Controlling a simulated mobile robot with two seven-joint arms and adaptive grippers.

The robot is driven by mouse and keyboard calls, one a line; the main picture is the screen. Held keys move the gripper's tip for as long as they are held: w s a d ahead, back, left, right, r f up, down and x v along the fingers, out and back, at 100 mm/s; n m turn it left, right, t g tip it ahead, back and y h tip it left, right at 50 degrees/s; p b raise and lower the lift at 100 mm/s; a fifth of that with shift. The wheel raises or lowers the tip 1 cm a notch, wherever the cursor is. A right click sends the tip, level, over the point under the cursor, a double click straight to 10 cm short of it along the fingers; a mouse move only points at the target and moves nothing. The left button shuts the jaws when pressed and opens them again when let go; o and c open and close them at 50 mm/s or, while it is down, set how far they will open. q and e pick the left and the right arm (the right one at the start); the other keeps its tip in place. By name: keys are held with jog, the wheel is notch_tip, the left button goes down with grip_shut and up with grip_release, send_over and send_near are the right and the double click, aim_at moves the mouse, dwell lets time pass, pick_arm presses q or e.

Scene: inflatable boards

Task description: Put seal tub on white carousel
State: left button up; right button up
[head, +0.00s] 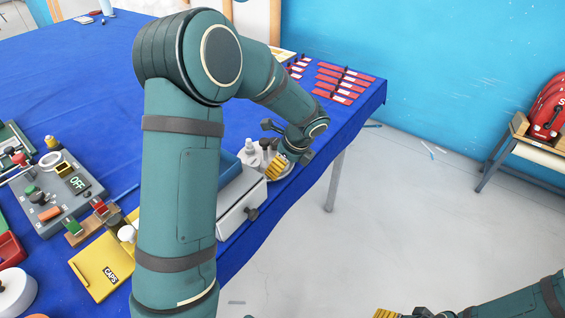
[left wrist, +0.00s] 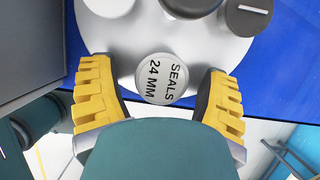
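The seal tub (left wrist: 164,79), a small round tub with a light lid reading "SEALS 24 MM", is at the near edge of the white carousel (left wrist: 222,52) in the left wrist view. It appears to stand on the disc. The yellow fingers of my left gripper (left wrist: 163,98) are on either side of the tub, with a gap on each side. In the head view my left gripper (head: 276,166) is low over the carousel's place at the table edge, and the tub is not distinguishable there. My right gripper (head: 388,313) is cut off at the bottom edge.
Other containers stand on the carousel, including one with a dark grey lid (left wrist: 248,14). A white drawer box (head: 238,204) stands close beside it. A yellow "CAPS" box (head: 103,268) and a grey control panel (head: 62,193) are farther left. Red-labelled rows (head: 340,82) lie at the far end.

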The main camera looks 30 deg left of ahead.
pick_arm(q)
jog(key=shift+d+r, duration=0.1)
jog(key=shift+r, duration=0.5)
jog(key=p+v, duration=0.3)
jog(key=v, duration=0.8)
jog(key=s+d+f+n+h, duration=0.35)
jog(key=d+f, duration=0.25)
jog(key=f, duration=0.4)
jog(key=s+d+f+n+h, duration=0.3)
jog(key=s+d+f+n, duration=0.1)
jog(key=d+f, duration=0.4)
jog(key=s+d+f+n+t+h, duration=0.1)
jog(key=s+d+f+n, duration=0.2)
jog(key=s+f+n, duration=0.6)
jog(key=s+n, duration=0.1)
jog(key=n, duration=0.2)
jog(key=shift+s+d+f+n+t+h, duration=0.15)
jog(key=shift+d+f+n+t+h, duration=0.15)
jog(key=shift+f+n+h, duration=0.1)
